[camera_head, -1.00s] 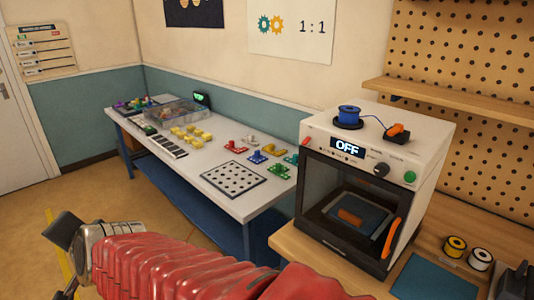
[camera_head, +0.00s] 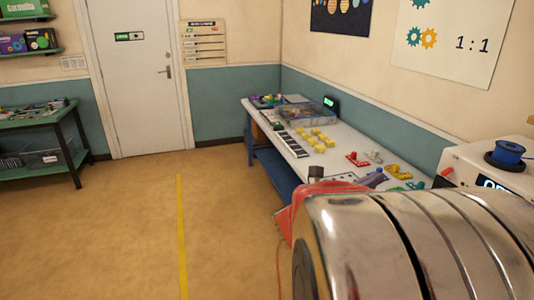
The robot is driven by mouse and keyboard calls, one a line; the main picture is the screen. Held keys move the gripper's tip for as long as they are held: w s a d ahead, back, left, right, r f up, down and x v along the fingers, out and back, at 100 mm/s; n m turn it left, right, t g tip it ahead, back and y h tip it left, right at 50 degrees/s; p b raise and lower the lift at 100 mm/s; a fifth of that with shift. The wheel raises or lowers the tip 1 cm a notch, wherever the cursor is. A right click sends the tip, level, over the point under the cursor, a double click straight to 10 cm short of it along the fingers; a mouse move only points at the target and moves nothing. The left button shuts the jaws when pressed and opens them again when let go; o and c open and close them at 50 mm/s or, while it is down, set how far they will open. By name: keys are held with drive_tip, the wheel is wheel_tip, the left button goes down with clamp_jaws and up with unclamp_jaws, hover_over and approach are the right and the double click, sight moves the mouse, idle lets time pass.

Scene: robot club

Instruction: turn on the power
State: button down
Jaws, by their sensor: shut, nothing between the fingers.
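The white machine (camera_head: 462,163) stands at the right edge, mostly hidden behind my arm and cut off by the frame. Its display (camera_head: 492,184) shows only the start of its lit text, with "O" readable. A small red button (camera_head: 446,172) sits at the machine's left front corner. The machine's door, dark knob and green button are out of sight now. My arm fills the lower right, with a large metal link and a red sleeve in front of the table. I cannot make out my gripper's fingers. A small dark part of my arm shows above the sleeve.
A blue spool (camera_head: 508,153) lies on top of the machine. A white worktable (camera_head: 345,160) with colored pieces and a clear bin (camera_head: 305,112) runs along the wall. A green bench (camera_head: 30,125) stands at the left. Open floor (camera_head: 120,225) lies at left and centre.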

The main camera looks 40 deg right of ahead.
sight(447, 172)
drive_tip(key=s+m+g, duration=0.5)
drive_tip(key=s+m, duration=0.1)
drive_tip(key=s, duration=0.1)
drive_tip(key=shift+s+d+f+g+y, duration=0.15)
drive_tip(key=shift+s+d+g+y, duration=0.05)
drive_tip(key=shift+s+g+y, duration=0.15)
drive_tip(key=shift+d, duration=0.1)
drive_tip(key=shift+x, duration=4.9)
drive_tip(key=shift+w, duration=0.1)
